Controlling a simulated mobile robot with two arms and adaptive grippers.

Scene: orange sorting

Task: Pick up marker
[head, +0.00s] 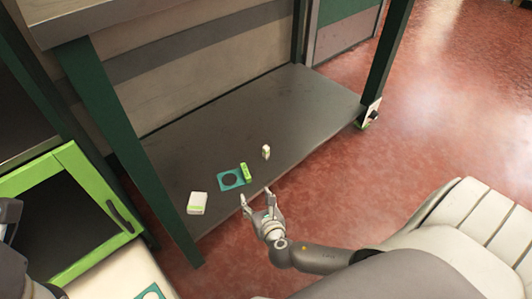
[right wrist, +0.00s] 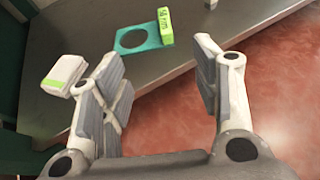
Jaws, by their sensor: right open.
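My right gripper (head: 257,197) is open and empty at the front edge of the low grey shelf; it also shows in the right wrist view (right wrist: 158,80). Just beyond its fingers a bright green block (head: 246,173) with dark printing lies against a teal square plate (head: 223,184) with a dark round centre. In the right wrist view the green block (right wrist: 165,24) and teal plate (right wrist: 152,42) lie ahead of the fingers. I cannot tell which item is the marker. My left gripper is not in view.
A white box (head: 197,202) with a green label lies left of the plate. A small pale piece (head: 266,151) stands behind the green block. The shelf (head: 300,110) is bare at back and right. A dark green table leg (head: 130,150) rises at left, near a green-framed door (head: 70,215).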

